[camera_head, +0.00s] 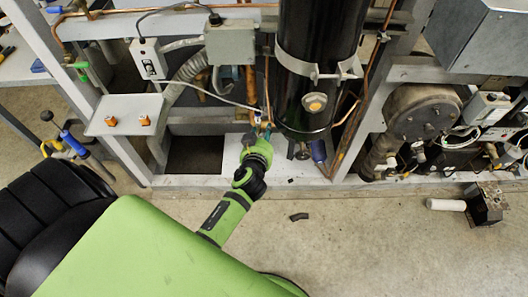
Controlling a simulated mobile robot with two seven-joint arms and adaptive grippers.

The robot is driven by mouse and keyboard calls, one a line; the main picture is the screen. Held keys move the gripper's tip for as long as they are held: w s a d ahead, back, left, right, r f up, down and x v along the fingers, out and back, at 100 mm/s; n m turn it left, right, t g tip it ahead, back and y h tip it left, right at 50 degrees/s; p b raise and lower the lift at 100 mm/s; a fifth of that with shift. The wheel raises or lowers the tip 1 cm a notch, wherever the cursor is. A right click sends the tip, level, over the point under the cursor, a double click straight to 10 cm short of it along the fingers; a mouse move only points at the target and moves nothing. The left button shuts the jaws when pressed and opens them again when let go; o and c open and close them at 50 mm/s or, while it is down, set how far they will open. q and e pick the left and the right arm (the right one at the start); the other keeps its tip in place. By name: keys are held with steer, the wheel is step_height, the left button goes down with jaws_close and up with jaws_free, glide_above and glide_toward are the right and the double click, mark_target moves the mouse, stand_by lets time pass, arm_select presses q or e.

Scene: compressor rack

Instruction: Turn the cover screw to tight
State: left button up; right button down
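My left gripper (262,130) is at the end of the green arm that reaches up from below. It is at the rack, just left of the lower end of the black cylinder (318,65). Its fingers are small and partly hidden among thin copper pipes, so I cannot tell whether they are open or shut. A small teal part shows right at the fingertips. I cannot make out the cover screw for certain; it may be hidden by the gripper. My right gripper is not in view.
A grey box (231,45) and a thin copper pipe (266,85) are close above the gripper. A blue part (318,151) stands below the cylinder. A shelf (122,114) with two orange parts is at left.

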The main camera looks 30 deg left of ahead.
arm_select(q)
steer(key=s+d+f+g+h, duration=0.1)
steer(key=f, duration=0.4)
steer(key=s+d+f+m, duration=0.1)
steer(key=s+f, duration=0.1)
steer(key=f, duration=0.3)
steer(key=shift+s+d+m+g+h, duration=0.3)
steer(key=shift+g+h, duration=0.1)
